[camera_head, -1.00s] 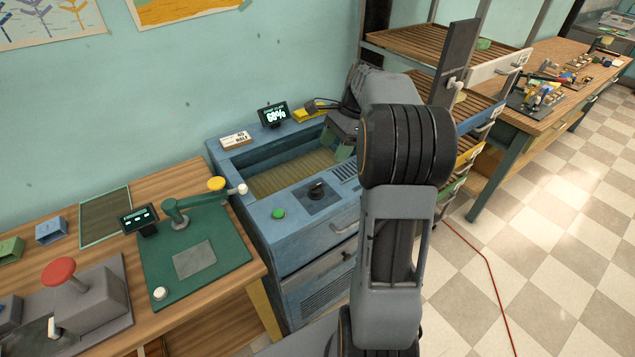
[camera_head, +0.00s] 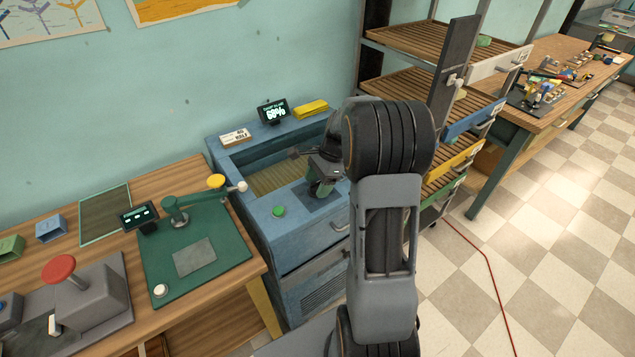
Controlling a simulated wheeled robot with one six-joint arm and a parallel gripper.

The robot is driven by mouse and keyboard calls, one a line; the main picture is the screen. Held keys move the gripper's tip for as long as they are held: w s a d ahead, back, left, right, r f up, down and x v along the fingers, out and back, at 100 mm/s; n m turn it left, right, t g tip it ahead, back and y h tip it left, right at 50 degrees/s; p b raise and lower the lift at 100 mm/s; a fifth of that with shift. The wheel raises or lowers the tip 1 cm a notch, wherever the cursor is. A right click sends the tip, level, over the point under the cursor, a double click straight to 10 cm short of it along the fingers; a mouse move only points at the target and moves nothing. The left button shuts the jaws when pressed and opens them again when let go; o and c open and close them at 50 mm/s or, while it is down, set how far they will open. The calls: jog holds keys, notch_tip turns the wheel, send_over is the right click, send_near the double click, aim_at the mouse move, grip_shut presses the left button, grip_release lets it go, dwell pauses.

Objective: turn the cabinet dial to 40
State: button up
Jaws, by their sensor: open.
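The blue cabinet (camera_head: 298,245) stands in the middle, with an open wooden-floored bin in its top. Its dial is hidden under my gripper; only part of the dark dial plate (camera_head: 309,201) shows on the front ledge. A small display (camera_head: 272,112) at the back of the cabinet appears to read 60%. A green button (camera_head: 279,211) is left of the dial plate.
A shelf rack (camera_head: 470,120) stands close right of my arm. A yellow item (camera_head: 311,108) lies at the cabinet's back edge.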

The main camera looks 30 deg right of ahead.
jog(key=c, duration=0.9)
jog(key=n+g+p, duration=0.1)
jog(key=n, duration=0.1)
jog(key=shift+w+n, duration=0.1)
jog(key=shift+n, duration=0.3)
jog(key=shift+n+g+p, duration=0.5)
jog(key=shift+n+p, duration=0.2)
jog(key=shift+n, duration=0.7)
jog(key=shift+w, duration=0.1)
jog(key=o, duration=0.9)
